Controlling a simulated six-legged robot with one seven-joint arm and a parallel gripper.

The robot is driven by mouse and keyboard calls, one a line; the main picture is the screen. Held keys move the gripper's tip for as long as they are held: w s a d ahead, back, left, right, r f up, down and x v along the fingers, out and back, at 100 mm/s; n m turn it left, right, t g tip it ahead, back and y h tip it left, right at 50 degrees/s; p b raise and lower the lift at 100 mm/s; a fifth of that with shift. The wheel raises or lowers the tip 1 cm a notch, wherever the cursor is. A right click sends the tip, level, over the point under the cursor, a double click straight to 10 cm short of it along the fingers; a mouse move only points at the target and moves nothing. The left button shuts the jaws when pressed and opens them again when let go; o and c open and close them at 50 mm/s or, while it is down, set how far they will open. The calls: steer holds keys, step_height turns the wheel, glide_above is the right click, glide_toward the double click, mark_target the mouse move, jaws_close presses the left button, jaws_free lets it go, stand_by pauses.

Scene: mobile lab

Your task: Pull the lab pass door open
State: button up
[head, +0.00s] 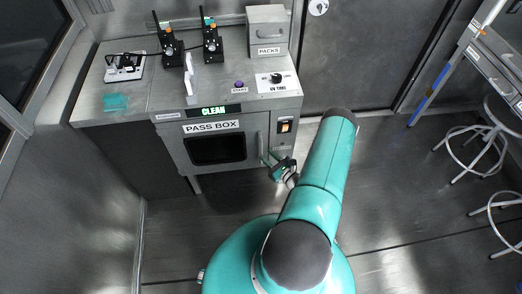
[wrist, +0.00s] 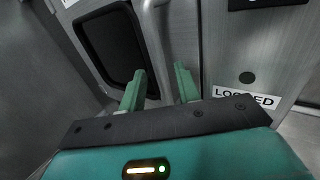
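The pass box (head: 171,151) is a grey metal cabinet labelled "PASS BOX", with a green "CLEAN" display above. Its door, with a dark window (head: 216,149), looks closed. The upright bar handle (head: 261,147) is at the door's right edge. My gripper (head: 272,164) is at the handle's lower part. In the wrist view, my gripper (wrist: 160,85) is open, with one green finger on each side of the handle (wrist: 156,45). Gaps show between the fingers and the bar. The dark window (wrist: 105,45) is left of it. A partly hidden label (wrist: 258,98) seems to read "LOCKED".
A lit orange switch (head: 285,126) is right of the door. The counter holds two radios (head: 168,45), a "PACKS" box (head: 267,33) and a "UV TIME" dial (head: 276,79). Stools (head: 472,150) stand at the right. The floor before the door is clear to the left of my arm.

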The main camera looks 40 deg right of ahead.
mark_target(261, 150)
steer(key=w, duration=0.5)
steer(key=shift+c, duration=0.4)
jaws_close()
